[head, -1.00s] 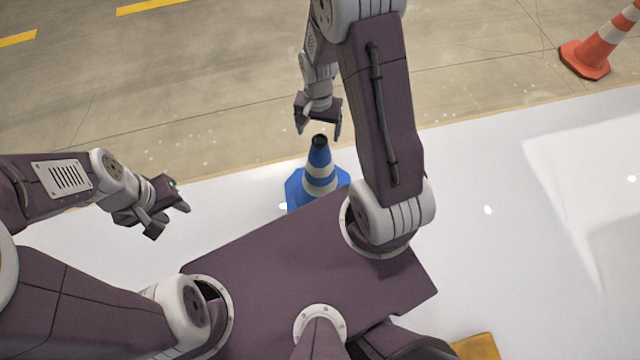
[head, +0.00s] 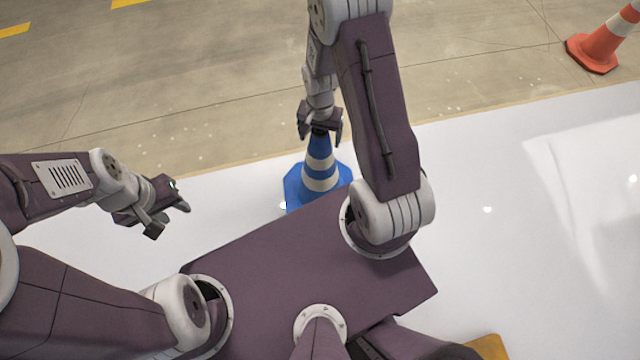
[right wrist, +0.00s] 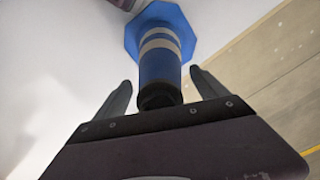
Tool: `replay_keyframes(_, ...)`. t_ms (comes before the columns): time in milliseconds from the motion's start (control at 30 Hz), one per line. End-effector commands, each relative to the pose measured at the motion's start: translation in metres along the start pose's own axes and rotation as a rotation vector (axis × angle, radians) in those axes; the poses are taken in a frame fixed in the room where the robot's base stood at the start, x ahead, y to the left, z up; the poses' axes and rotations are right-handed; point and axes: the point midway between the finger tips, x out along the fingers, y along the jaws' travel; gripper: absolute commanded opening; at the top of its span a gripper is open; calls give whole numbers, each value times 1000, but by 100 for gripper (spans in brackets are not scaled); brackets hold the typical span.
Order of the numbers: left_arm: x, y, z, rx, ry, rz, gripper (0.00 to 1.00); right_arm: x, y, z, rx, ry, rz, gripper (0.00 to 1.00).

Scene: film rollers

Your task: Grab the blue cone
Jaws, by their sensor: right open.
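The blue cone (head: 319,172) with pale bands stands upright on the white floor, just beyond my base in the head view. Its dark top is partly hidden by my right gripper (head: 320,133). In the right wrist view the cone (right wrist: 160,65) has its top between the two open fingers of my right gripper (right wrist: 160,95), with a gap on each side. My left gripper (head: 170,208) is apart from the cone, to its left, with its fingers spread and nothing between them.
An orange and white cone (head: 600,45) stands on the concrete floor at the upper right. The white floor (head: 500,170) to the right of the blue cone is clear. A yellow-orange patch (head: 488,347) shows at the bottom edge.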

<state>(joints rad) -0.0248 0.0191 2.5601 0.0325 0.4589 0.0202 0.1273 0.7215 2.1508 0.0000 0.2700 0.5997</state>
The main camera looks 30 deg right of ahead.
Motion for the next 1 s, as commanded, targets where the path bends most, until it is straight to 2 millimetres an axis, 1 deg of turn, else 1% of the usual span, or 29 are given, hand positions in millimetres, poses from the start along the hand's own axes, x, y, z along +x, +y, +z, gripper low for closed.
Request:
replay_keyframes(100, -2, 0, 0, 0, 0, 0, 36, -2, 0, 0, 0, 1, -1, 83)
replay_keyframes(167, -2, 0, 0, 0, 0, 0, 36, -2, 0, 0, 0, 1, 0, 66)
replay_keyframes(200, -2, 0, 0, 0, 0, 0, 36, -2, 0, 0, -1, 1, 0, 55)
replay_keyframes(267, -2, 0, 0, 0, 0, 0, 36, -2, 0, 0, -1, 1, 0, 38)
replay_keyframes(300, -2, 0, 0, 0, 0, 0, 36, -2, 0, 0, -1, 1, 0, 27)
replay_keyframes(367, -2, 0, 0, 0, 0, 0, 36, -2, 0, 0, 0, 1, 0, 10)
replay_keyframes(400, -2, 0, 0, 0, 0, 0, 36, -2, 0, 0, 0, 1, 0, 0)
replay_keyframes(733, -4, 0, 0, 0, 0, 0, 36, -5, -1, -1, 0, 2, -2, 0)
replay_keyframes(1000, -26, 0, -3, 0, 0, 0, 36, -26, -1, -5, -3, 3, -2, 0)
